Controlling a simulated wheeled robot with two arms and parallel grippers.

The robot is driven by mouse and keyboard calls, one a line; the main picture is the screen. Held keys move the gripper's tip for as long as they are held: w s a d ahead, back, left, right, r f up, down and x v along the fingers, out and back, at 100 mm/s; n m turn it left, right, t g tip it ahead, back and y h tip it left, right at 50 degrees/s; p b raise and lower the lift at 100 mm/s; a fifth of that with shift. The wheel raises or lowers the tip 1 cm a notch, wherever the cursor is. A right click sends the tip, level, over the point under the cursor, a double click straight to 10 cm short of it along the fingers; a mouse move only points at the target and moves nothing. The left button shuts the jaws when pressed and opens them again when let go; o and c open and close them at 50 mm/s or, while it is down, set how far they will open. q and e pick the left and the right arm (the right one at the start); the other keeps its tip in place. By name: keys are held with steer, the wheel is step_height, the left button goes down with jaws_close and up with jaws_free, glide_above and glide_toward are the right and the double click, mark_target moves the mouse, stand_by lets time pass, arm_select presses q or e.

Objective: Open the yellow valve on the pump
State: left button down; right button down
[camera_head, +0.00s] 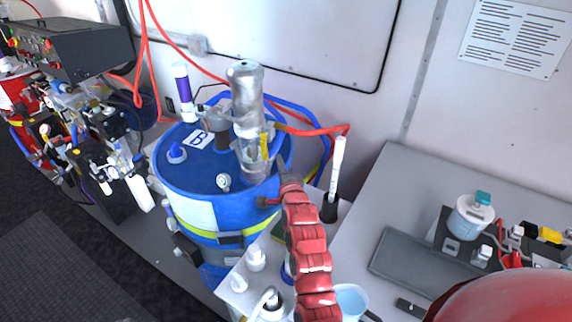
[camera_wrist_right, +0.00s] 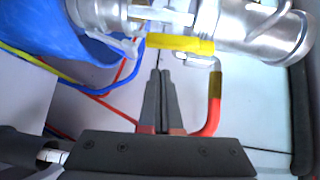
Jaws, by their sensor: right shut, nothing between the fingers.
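The metal pump (camera_head: 247,100) stands upright on top of a blue drum (camera_head: 190,180). The yellow valve (camera_head: 265,146) is a small yellow handle on the pump's side. In the right wrist view the yellow valve (camera_wrist_right: 180,43) lies across the picture, along the pump body (camera_wrist_right: 240,30). My right gripper (camera_head: 281,164) is beside the pump, close to the valve. In the wrist view its fingers (camera_wrist_right: 158,73) are together and empty, with the tips just below the yellow handle in the picture; I cannot tell if they touch it. My left gripper is not in view.
A red hose (camera_head: 310,131) leaves the pump to the right. A white wand in a black holder (camera_head: 329,208) stands right of my arm. White bottles (camera_head: 256,258) stand in front of the drum. A grey counter (camera_head: 420,180) lies to the right.

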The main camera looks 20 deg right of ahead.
mark_target(267, 155)
steer(key=shift+w+a+f+p, duration=0.1)
steer(key=shift+w+a+p, duration=0.45)
steer(key=shift+w+a, duration=0.4)
steer(key=b, duration=0.3)
steer(key=shift+w+a+f, duration=0.1)
steer(key=shift+w+a, duration=0.2)
steer(key=shift+w, duration=0.1)
